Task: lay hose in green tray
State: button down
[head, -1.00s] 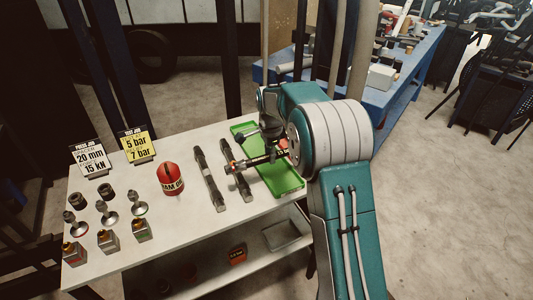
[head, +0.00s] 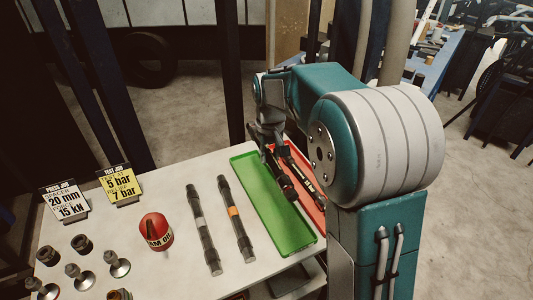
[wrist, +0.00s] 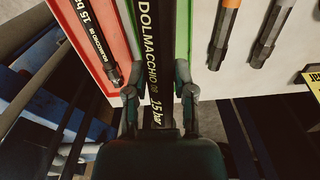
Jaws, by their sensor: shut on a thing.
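The green tray (head: 258,193) is a long, shallow tray at the right of the white table; its green also shows in the wrist view (wrist: 183,32). My gripper (wrist: 157,92) is shut on a black hose (wrist: 157,45) printed "DOLMACCHIO 08 15 bar". In the wrist view the hose lies lengthwise between two strips of green. In the head view my gripper (head: 268,138) is over the far right part of the green tray, with the dark hose (head: 285,186) slanting toward the near side. I cannot tell whether the hose touches the tray.
A red tray (head: 316,213) beside the green one holds another black hose (head: 302,170). Two more hoses, one grey-banded (head: 204,228) and one orange-banded (head: 235,218), lie left of the green tray. A red-topped can (head: 156,232), fittings and sign cards stand further left.

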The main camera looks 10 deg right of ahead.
aim_at(269, 198)
jog(key=shift+w+d+r+n, duration=0.1)
jog(key=shift+w+r+n, duration=0.05)
jog(key=shift+n, duration=0.25)
jog(key=shift+a+f, duration=0.15)
jog(key=shift+f, duration=0.45)
jog(key=shift+a+f, duration=0.15)
jog(key=shift+f, duration=0.4)
jog(key=shift+d+f, duration=0.15)
jog(key=shift+f, duration=6.5)
jog(key=shift+c, duration=1.9)
grip_release()
